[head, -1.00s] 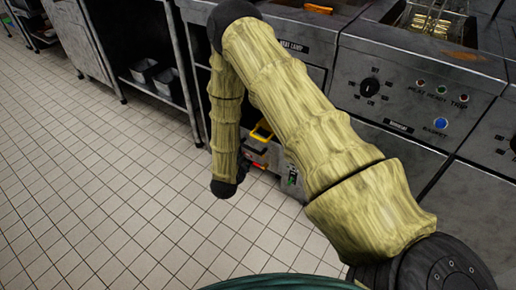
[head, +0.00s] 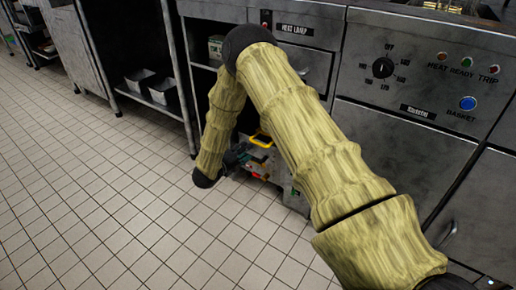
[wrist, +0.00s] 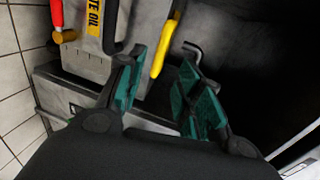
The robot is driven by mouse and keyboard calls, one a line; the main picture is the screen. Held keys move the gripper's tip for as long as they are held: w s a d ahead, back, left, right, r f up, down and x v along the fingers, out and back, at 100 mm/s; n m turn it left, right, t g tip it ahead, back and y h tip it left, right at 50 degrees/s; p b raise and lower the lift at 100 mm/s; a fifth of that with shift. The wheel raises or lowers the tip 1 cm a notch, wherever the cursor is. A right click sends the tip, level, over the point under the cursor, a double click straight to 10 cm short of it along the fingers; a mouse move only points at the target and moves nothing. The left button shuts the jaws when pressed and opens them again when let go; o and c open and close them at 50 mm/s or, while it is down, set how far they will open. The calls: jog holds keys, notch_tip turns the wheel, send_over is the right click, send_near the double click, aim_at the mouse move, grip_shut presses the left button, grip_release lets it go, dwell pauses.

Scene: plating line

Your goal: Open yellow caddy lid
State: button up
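A yellow handle (head: 260,141) shows low in an open bay under the counter. In the wrist view the yellow handle (wrist: 165,48) is a bar just beyond my fingertips, between their lines. I cannot tell if it touches a finger. The caddy body and its lid are mostly hidden or dark. My gripper (wrist: 160,84) is open and empty, with green pads apart. In the head view my gripper (head: 236,158) is small and dark, just left of the yellow handle, partly hidden by my arm.
A red handle (wrist: 57,18) and a yellow label ending "TE OIL" (wrist: 95,17) are left of the fingers. Metal pans (head: 163,92) sit on a shelf at left. A control panel (head: 415,75) stands at right. The tiled floor (head: 120,210) is clear.

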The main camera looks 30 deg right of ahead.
aim_at(257, 144)
jog(key=b+x, duration=0.3)
jog(key=x, duration=0.5)
jog(key=shift+w+d+f+b, duration=0.15)
jog(key=shift+d+b, duration=0.15)
jog(key=shift+b, duration=0.1)
jog(key=shift+x, duration=0.8)
grip_shut()
